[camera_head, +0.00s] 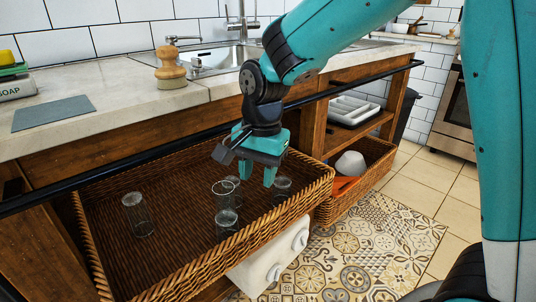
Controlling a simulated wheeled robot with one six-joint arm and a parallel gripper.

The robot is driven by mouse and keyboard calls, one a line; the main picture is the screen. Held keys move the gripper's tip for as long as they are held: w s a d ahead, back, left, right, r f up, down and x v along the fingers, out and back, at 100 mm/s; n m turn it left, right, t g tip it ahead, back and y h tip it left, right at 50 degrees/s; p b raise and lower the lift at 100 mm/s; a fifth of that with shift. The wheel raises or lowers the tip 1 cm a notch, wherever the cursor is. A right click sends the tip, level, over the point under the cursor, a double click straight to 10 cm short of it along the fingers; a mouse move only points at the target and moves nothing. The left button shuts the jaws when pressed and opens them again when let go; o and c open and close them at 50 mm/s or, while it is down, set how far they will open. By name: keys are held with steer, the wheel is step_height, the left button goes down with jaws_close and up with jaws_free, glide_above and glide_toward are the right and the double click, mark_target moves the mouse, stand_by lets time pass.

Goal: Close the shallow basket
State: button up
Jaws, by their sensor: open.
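The shallow basket (220,257) is a wide brown wicker tray pulled out from under the counter, slanting across the lower left. Several clear glasses stand in it, one at the left (138,214) and others grouped near the middle (226,222). My gripper (257,176) points down over the basket's right part, with its two teal fingers apart and nothing between them. The fingers are close to the glasses and inside the front rim as seen here. I cannot tell whether they touch anything.
A second, deeper wicker basket (366,172) with a white bowl (350,163) stands out at the right. A dark rail (330,92) runs along the counter front. The patterned floor mat (375,250) is clear.

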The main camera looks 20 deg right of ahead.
steer(key=s+a+r+n+y+p, duration=0.1)
steer(key=s+a+r+n+p, duration=0.1)
steer(key=s+r+n, duration=0.5)
steer(key=shift+s+n+p, duration=0.3)
steer(key=shift+s+p, duration=0.2)
steer(key=shift+s, duration=0.35)
steer(key=m+h, duration=0.2)
steer(key=m, duration=1)
glide_above(253, 227)
step_height(253, 227, down, 16)
steer(key=shift+m, duration=0.3)
step_height(253, 227, down, 13)
steer(key=b, duration=0.4)
steer(key=shift+r, duration=0.2)
